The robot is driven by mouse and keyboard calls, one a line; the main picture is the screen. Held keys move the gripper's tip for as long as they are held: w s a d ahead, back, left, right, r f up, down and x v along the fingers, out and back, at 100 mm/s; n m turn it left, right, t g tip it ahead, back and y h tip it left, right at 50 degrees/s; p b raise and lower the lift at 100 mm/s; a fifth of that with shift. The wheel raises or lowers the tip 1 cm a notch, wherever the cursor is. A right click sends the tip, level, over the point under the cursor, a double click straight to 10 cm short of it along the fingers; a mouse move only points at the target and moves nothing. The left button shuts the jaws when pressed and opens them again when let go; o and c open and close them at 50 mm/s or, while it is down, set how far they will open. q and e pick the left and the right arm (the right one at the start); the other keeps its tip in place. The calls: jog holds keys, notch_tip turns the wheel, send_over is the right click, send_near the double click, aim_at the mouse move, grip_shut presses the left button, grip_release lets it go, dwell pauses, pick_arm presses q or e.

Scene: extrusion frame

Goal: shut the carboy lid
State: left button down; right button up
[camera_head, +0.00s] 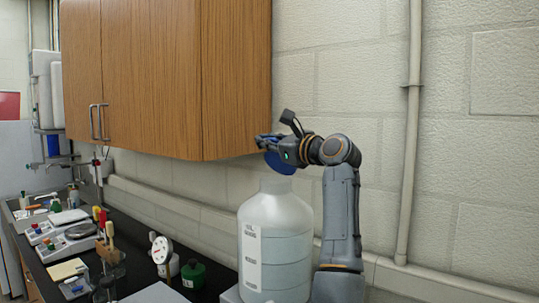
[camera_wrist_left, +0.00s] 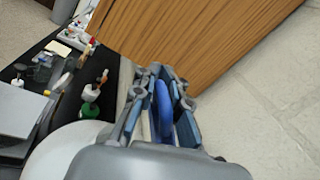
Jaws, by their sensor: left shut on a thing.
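The white translucent carboy (camera_head: 275,240) stands upright at the right end of the bench, with a scale strip and label on its side. Its neck (camera_head: 275,185) points up. The blue carboy lid (camera_head: 281,164) is above the neck, tilted up on edge and not lying flat over it. My left gripper (camera_head: 264,142) is above the neck and shut on the lid. In the left wrist view the lid (camera_wrist_left: 163,112) is edge-on between the two fingers (camera_wrist_left: 167,80). I cannot tell whether a hinge joins the lid to the neck. My right gripper is not in view.
A wooden wall cabinet (camera_head: 235,75) hangs just left of and behind the gripper. A pale block wall (camera_head: 480,190) with a vertical pipe (camera_head: 409,130) is behind.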

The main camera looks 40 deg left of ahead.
pick_arm(q)
jog(key=s+f+n+b, duration=0.1)
jog(key=f+n+b, duration=0.1)
jog(key=n+b, duration=0.1)
jog(key=s+f+n+y+b, duration=0.1)
jog(key=s+f+n+b, duration=0.1)
jog(key=n+b, duration=0.1)
jog(key=s+f+n+g+b, duration=0.1)
jog(key=f+n+b, duration=0.1)
jog(key=b, duration=0.3)
jog(key=shift+s+d+f+n, duration=0.35)
jog(key=shift+f+n, duration=0.05)
jog(key=shift+f, duration=0.1)
jog(key=shift+s+f+n+g+b, duration=0.15)
jog(key=shift+f+n+g+b, duration=0.15)
jog(key=shift+f+n+b, duration=0.3)
jog(key=shift+s+f+b, duration=0.1)
jog(key=shift+f+b, duration=0.2)
jog(key=shift+b, duration=0.05)
jog(key=shift+f, duration=0.3)
jog(key=c, duration=1.4)
grip_release()
jog(key=shift+d+r, duration=0.1)
jog(key=shift+o, duration=0.2)
jog(key=shift+d, duration=0.1)
jog(key=shift+r, duration=0.1)
